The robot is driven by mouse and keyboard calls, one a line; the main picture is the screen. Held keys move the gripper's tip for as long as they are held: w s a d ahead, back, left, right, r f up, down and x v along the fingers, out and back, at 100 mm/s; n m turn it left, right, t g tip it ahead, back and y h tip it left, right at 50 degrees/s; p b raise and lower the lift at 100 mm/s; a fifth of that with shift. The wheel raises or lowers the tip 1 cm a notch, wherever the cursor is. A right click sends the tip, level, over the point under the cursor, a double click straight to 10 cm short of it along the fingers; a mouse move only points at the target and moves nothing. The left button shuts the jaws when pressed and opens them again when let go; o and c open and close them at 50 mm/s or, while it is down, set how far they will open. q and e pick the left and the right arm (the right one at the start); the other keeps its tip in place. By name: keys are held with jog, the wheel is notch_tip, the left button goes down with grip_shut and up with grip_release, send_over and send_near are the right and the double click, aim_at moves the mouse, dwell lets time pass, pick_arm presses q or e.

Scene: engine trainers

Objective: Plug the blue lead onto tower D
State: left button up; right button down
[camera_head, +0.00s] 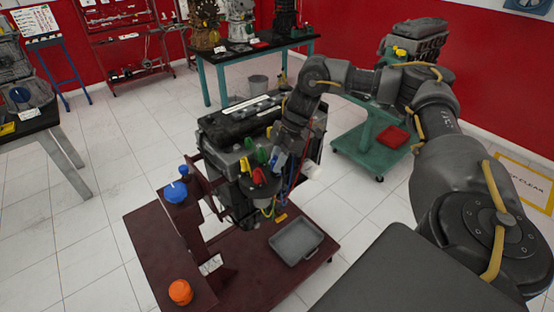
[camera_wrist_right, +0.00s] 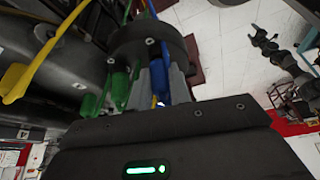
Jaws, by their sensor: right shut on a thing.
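My right gripper (camera_head: 277,160) is at the upper right side of the dark round distributor cap (camera_head: 258,188) on the engine. It is shut on the blue lead (camera_wrist_right: 157,80), whose boot shows between the grey fingers in the right wrist view. The cap (camera_wrist_right: 148,42) is just beyond the fingertips there. Green boots (camera_head: 261,156), a yellow boot (camera_head: 244,164) and a red boot (camera_head: 258,176) stand around the cap. Tower D cannot be told apart, as no tower letters are readable. Whether the blue boot touches a tower is hidden. My left gripper is not in view.
The engine (camera_head: 225,130) sits on a maroon stand (camera_head: 150,232) with a grey tray (camera_head: 297,241) below. A blue knob (camera_head: 175,192) and an orange cap (camera_head: 180,291) are on the stand's left side. Yellow and green leads hang close to the right gripper.

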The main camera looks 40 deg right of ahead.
jog(key=shift+f, duration=0.25)
dwell(0.5)
jog(key=c, duration=1.2)
grip_release()
jog(key=shift+d+r, duration=0.15)
jog(key=shift+r, duration=0.15)
jog(key=v, duration=1)
jog(key=shift+b, duration=0.3)
jog(key=shift+s+d, duration=0.15)
